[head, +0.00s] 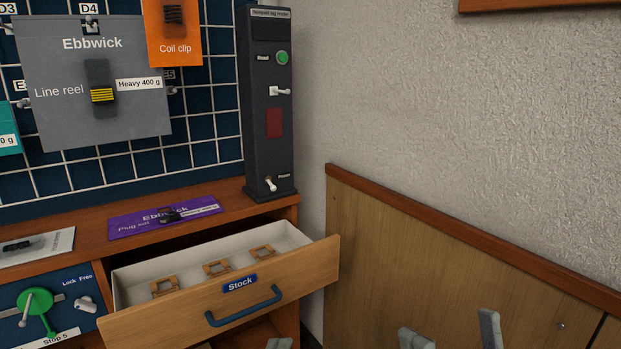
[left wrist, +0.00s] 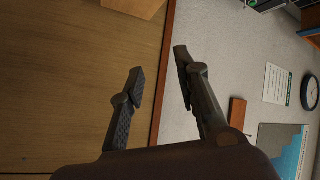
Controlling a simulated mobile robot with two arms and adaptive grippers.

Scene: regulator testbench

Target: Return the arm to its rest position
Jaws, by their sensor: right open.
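My right gripper (head: 450,332) shows at the bottom edge of the head view, right of the drawer and in front of the wood panel. Its two grey fingertips are apart with nothing between them; the rest of that arm is out of frame. My left gripper (left wrist: 160,65) fills the middle of the left wrist view. Its dark fingers are spread, with no object between them, against the wood panel and grey wall. A small grey piece at the bottom of the head view, below the drawer, is too cut off to identify.
The Stock drawer (head: 160,322) is pulled out, with several small wooden frames inside. A dark tag reader (head: 267,150) stands on the bench end. A purple card (head: 130,226) lies on the bench top. Packages hang on the grid board (head: 205,155). A wall clock (left wrist: 310,93) shows.

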